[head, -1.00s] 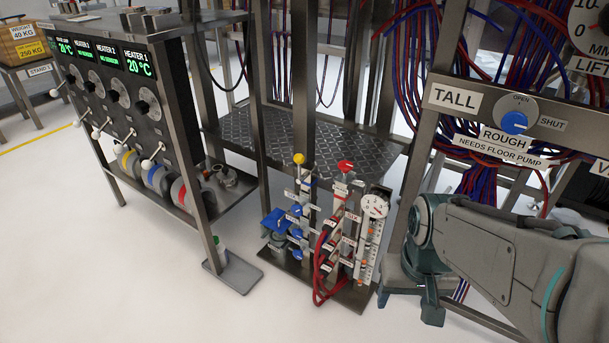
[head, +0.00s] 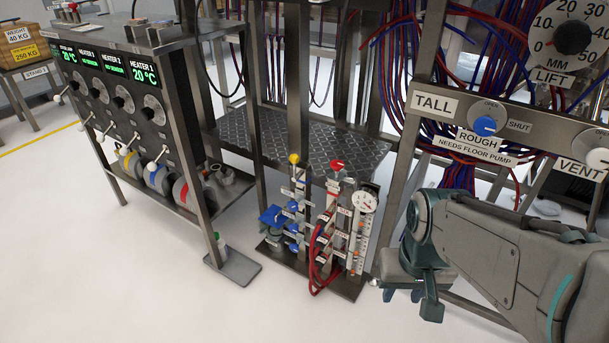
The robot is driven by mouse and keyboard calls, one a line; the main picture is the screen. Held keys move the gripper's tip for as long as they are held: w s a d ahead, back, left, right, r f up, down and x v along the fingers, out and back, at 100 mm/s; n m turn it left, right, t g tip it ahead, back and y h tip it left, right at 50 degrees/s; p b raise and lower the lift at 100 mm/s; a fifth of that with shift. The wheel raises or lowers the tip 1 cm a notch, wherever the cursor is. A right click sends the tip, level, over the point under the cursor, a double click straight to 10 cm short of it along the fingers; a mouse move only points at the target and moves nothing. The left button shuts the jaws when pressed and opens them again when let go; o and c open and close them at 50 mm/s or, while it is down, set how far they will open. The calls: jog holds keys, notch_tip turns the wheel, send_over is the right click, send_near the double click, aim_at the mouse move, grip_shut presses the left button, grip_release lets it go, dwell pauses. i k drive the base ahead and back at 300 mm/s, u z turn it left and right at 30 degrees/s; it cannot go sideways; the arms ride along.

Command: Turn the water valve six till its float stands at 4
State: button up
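The water manifold stands low on a dark base plate (head: 345,287) in the middle of the head view. It has a column with blue valve knobs (head: 293,227), a yellow ball on top (head: 294,158), and a column with a red top knob (head: 337,165) and red hoses (head: 317,262). To its right is an upright float scale (head: 359,245) under a round white gauge (head: 364,202). The valve numbers and float heights are too small to read. My gripper (head: 405,290) hangs to the right of the manifold, apart from it; its finger opening is unclear.
A heater rack (head: 196,170) with dials and levers stands at left. A steel frame post (head: 408,150) and the TALL panel (head: 470,115) with ROUGH and VENT knobs stand at right, behind my arm. The white floor (head: 130,280) in front is clear.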

aim_at(292, 206)
jog(key=u, duration=0.05)
jog(key=k, duration=1.1)
jog(key=u, duration=0.75)
jog(key=i, duration=1.3)
jog(key=z, duration=0.65)
jog(key=i, duration=0.55)
jog(key=z, duration=0.45)
